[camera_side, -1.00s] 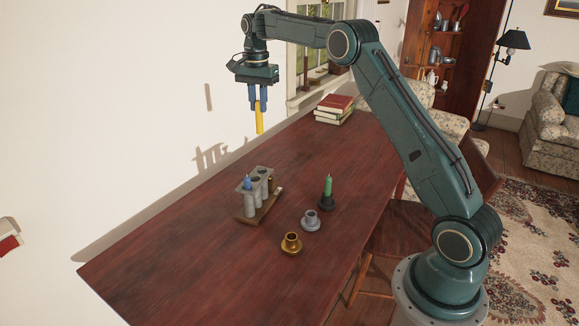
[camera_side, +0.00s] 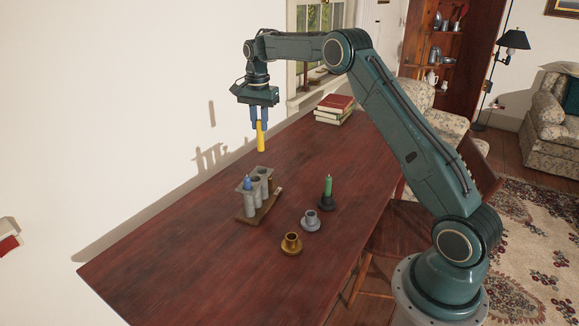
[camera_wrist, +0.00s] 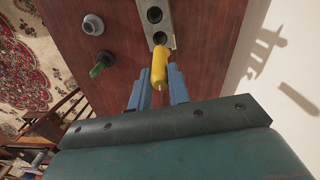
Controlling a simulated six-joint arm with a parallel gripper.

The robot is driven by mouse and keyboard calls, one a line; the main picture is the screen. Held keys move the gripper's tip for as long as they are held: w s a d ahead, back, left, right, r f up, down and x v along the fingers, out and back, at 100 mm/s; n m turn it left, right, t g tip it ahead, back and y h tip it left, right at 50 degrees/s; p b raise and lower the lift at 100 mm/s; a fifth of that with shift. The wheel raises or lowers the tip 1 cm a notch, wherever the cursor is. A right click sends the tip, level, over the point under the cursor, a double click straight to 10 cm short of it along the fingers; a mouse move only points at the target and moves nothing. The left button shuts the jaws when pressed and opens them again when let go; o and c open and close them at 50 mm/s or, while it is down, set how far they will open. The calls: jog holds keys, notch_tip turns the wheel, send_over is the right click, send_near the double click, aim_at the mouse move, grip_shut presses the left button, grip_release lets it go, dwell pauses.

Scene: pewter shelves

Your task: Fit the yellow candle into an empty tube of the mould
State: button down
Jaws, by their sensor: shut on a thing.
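The yellow candle (camera_side: 261,138) hangs upright in my gripper (camera_side: 258,122), which is shut on its upper part. Its lower end is in the air above the grey mould (camera_side: 262,171), apart from it. The mould stands on a wooden base (camera_side: 266,212) and has several tubes. A blue candle (camera_side: 247,183) sits in the front left tube. In the wrist view the yellow candle (camera_wrist: 160,68) lies between my blue fingers, and dark open tube mouths (camera_wrist: 154,15) show beyond it. The candle and gripper hide part of the mould there.
A green candle (camera_side: 328,186) stands in a dark holder right of the mould. A grey holder (camera_side: 311,222) and a brass holder (camera_side: 291,244) stand empty in front. Books (camera_side: 335,108) are stacked at the table's far end. The wall (camera_side: 120,110) is close on the left.

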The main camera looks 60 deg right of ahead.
aim_at(261, 150)
notch_tip(261, 150, down, 9)
jog(key=shift+f, duration=0.2)
jog(key=shift+f, duration=2.15)
jog(key=shift+f, duration=0.15)
jog(key=c, duration=1.3)
grip_release()
notch_tip(261, 150, up, 12)
jog(key=shift+r, duration=0.15)
